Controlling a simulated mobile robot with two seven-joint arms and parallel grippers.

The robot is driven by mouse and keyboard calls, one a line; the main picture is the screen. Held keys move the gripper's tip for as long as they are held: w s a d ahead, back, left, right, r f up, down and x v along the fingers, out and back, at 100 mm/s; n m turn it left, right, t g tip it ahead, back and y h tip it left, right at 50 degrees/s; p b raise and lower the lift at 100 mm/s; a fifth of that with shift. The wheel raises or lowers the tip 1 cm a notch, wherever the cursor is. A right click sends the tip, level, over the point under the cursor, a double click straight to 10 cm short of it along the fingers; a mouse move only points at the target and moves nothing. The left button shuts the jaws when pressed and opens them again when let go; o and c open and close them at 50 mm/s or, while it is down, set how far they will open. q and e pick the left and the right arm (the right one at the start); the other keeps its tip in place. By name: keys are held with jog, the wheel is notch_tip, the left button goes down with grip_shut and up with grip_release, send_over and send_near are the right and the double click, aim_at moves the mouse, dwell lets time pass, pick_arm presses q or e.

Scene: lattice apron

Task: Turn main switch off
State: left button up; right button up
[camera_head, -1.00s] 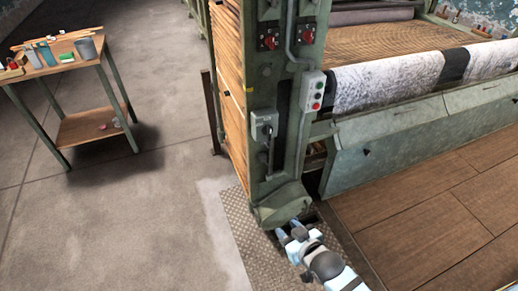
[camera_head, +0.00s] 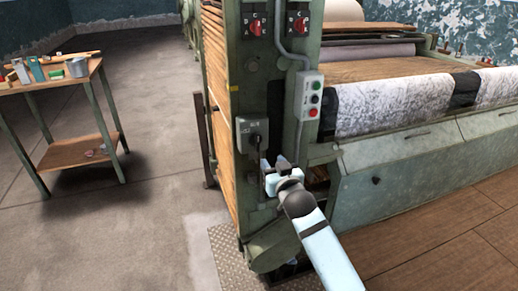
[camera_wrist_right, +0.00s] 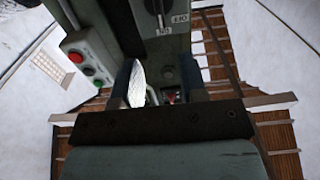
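A grey switch box (camera_head: 252,132) with a dark lever and small markings is mounted on the green machine post; it looks like the main switch. Its lever hangs downward, and its lower end is near my right gripper. In the right wrist view a lever-like part of the switch (camera_wrist_right: 158,10) shows at the top edge, with a pale label beside it. My right gripper (camera_head: 267,171) is just below the switch box, in front of the post. Its fingers (camera_wrist_right: 163,85) stand apart with a gap between them. I cannot tell whether they touch the lever. My left gripper is out of view.
A push-button box (camera_head: 309,96) with green and red buttons sits right of the switch. Two red rotary switches (camera_head: 256,24) (camera_head: 299,24) are higher on the machine. A small wooden table (camera_head: 75,84) stands at left. Floor between table and machine is clear.

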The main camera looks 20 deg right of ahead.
aim_at(258, 141)
jog(key=w+b, duration=0.1)
jog(key=w, duration=0.6)
jog(key=shift+w+a+f, duration=0.1)
jog(key=shift+w, duration=0.15)
jog(key=w+b, duration=0.1)
jog(key=w, duration=0.2)
jog(key=shift+w+a, duration=0.1)
jog(key=shift+w, duration=0.75)
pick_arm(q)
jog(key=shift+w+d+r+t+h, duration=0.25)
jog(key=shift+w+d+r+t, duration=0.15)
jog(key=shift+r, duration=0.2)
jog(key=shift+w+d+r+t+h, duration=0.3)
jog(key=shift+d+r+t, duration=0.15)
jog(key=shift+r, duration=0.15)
pick_arm(e)
grip_shut()
